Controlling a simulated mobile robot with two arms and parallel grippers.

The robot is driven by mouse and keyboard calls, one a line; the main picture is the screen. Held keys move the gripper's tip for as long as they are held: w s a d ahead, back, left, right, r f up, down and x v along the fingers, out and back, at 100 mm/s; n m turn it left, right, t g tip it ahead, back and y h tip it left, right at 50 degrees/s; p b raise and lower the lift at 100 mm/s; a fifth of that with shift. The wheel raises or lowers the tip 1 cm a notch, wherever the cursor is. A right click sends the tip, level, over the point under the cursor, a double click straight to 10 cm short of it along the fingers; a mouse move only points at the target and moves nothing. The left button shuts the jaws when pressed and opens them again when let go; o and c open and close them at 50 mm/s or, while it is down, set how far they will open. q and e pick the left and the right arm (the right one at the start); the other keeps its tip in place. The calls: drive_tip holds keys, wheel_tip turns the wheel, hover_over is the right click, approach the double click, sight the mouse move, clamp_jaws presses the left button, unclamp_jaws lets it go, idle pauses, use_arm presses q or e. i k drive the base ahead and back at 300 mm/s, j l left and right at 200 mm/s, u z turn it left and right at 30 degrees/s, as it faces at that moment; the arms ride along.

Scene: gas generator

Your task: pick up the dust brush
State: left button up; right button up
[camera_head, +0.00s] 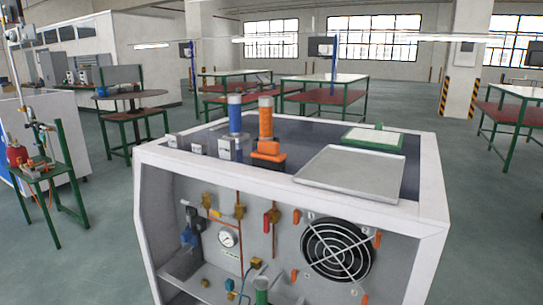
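A flat white piece with a green rim (372,138) lies on the dark top of the generator cabinet (290,133), at its back right. A small green stub stands up at its far edge. It may be the dust brush, but it is too small to tell for sure. No other brush shows clearly. Neither of my grippers is in view.
A shallow grey metal tray (352,173) lies at the top's front right. An orange cylinder (266,118) on an orange base and a blue cylinder (235,114) stand upright left of it. Small metal blocks (198,146) sit further left. Green-framed tables (325,79) stand behind.

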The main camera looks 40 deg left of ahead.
sight(267, 154)
drive_tip(key=u, duration=1.1)
